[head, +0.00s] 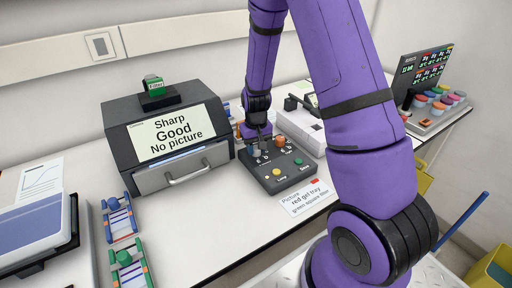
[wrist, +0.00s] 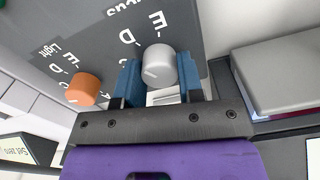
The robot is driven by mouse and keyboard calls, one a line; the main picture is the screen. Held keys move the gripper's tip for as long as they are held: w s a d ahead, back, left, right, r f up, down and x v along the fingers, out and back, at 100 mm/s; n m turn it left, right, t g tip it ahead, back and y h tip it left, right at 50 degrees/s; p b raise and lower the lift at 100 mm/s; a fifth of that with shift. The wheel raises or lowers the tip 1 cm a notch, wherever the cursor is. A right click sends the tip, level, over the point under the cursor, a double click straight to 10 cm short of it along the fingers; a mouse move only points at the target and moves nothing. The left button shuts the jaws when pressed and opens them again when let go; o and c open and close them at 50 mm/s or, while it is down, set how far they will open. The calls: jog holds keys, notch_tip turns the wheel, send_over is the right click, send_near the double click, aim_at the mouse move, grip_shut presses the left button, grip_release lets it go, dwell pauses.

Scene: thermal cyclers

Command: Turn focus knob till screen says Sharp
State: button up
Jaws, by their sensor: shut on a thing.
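The dark imager box (head: 115,130) has a screen (head: 172,133) that reads "Sharp", "Good" and "No picture". The grey control panel (head: 262,182) stands to its right, with a yellow button, a green button and knobs. My gripper (head: 262,148) is down at the panel's back left part and hides the knob there in the head view. In the wrist view, the silver focus knob (wrist: 159,66) sits between the blue fingers of my gripper (wrist: 160,85), which is shut on it. The label beside it is partly cut off, ending in "cus".
An orange knob (wrist: 83,90) by the "Light" label is close beside my gripper. A card (head: 308,198) reading "Picture red gel tray green square door" lies in front of the panel. Gel trays (head: 120,222) lie at the left.

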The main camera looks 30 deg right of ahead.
aim_at(256, 147)
jog(key=shift+m, duration=0.4)
jog(key=o, duration=0.9)
notch_tip(256, 147, up, 11)
jog(key=shift+f, duration=0.1)
dwell(0.6)
